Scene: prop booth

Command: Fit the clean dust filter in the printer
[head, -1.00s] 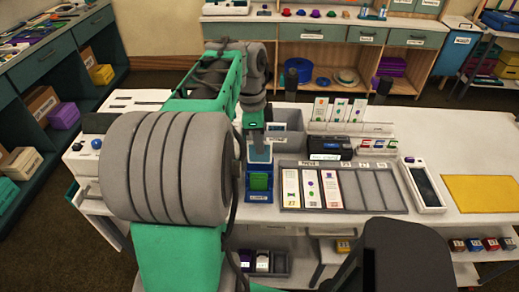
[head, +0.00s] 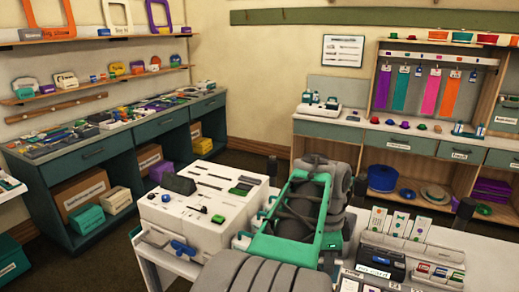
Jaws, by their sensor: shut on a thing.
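The printer appears to be the white boxy machine (head: 200,212) left of centre in the head view. I cannot make out a dust filter.
Right of my arm, a rack of picture cards (head: 397,222) and a dark labelled device (head: 381,262) stand on the worktop. A cluttered green counter (head: 90,160) runs along the left wall. Wooden shelving (head: 440,150) stands at the back. Dark floor lies between.

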